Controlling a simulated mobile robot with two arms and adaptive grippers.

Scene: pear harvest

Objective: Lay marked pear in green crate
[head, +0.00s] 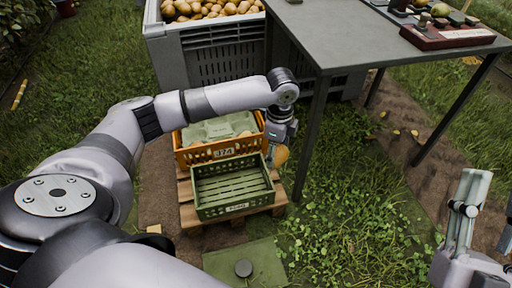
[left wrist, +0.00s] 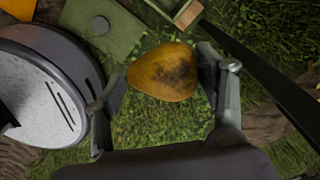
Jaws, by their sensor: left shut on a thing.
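My left gripper (head: 279,148) is shut on a yellow-brown pear (head: 281,156). In the left wrist view the pear (left wrist: 163,72) sits between the two fingers of the left gripper (left wrist: 165,85), with a dark blotchy mark on its skin. The green crate (head: 236,210) is slatted and empty, on a wooden pallet. The pear hangs just beyond the crate's right rim, over the grass side, not inside it. My right gripper (head: 490,205) is at the right edge, empty, its fingers apart; part of it is cut off.
An orange crate (head: 222,153) with a pale green insert stands behind the green crate. A grey table (head: 350,40) rises close to the right, its leg (head: 312,135) near the left gripper. A grey bin (head: 222,55) of pears stands behind. A green plate (head: 265,258) lies in front.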

